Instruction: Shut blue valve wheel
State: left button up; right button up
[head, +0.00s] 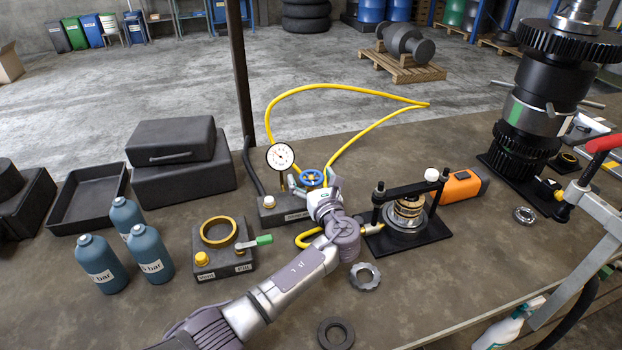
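The blue valve wheel (312,178) sits on a dark block (271,213) with a round white pressure gauge (281,157) standing at its left. A yellow hose (345,88) loops behind it. My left gripper (325,192) is at the front right of the wheel, very close to it, and covers part of the block and wheel area. I cannot tell whether it touches the wheel, and its fingers are too small and turned away to read. My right gripper is not in view.
A block with a brass ring (219,232) and green-handled lever stands front left, beside several blue bottles (101,263). A black fixture (405,215) with a stacked metal part stands right of my arm. Loose rings (365,276) lie in front. A tall gear assembly (540,100) stands far right.

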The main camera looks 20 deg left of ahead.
pick_arm(q)
jog(key=c, duration=1.1)
jog(key=shift+r+m+t+h+p, duration=0.15)
jog(key=shift+m+t+h+p, duration=0.4)
jog(key=shift+h+p, duration=0.35)
jog(key=shift+m+t+h+p, duration=0.35)
jog(key=shift+m+h+p, duration=0.3)
jog(key=shift+h, duration=0.15)
jog(key=shift+m+t+h+p, duration=0.4)
jog(key=shift+m+h, duration=0.3)
jog(key=shift+h, duration=0.3)
jog(key=shift+d+f+m+t+h, duration=0.15)
jog(key=shift+m+h, duration=0.4)
jog(key=shift+h, duration=0.3)
jog(key=shift+f+m+t+h, duration=0.15)
jog(key=shift+m+h, duration=0.4)
jog(key=shift+h, duration=0.3)
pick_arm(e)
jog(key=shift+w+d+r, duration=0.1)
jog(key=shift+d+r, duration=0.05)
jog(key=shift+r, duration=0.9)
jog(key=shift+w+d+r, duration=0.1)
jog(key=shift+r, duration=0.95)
pick_arm(q)
jog(key=o, duration=1.2)
jog(key=shift+r, duration=0.1)
